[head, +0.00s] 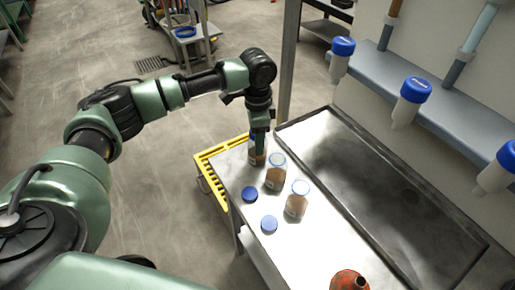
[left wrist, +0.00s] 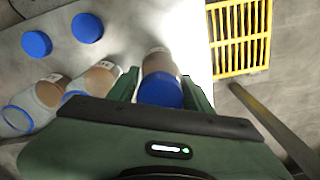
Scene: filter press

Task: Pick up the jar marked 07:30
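A jar with brown contents and a blue lid (left wrist: 161,90) stands at the table's far left corner. In the head view its brown body (head: 257,158) shows below my left gripper (head: 261,135). The left gripper points down, one finger on each side of this jar; I cannot tell whether the fingers press on it. Two more brown-filled jars without lids stand nearby: a middle jar (head: 275,175) and a nearer jar (head: 297,202). Pale labels show, but no time can be read on any. My right gripper is not in view.
Two loose blue lids, one (head: 250,194) and another (head: 268,225), lie on the table left of the jars. A shallow metal tray (head: 345,205) lies to the right. A yellow grating (head: 212,172) borders the table. Blue-capped bottles (head: 411,100) hang along the wall.

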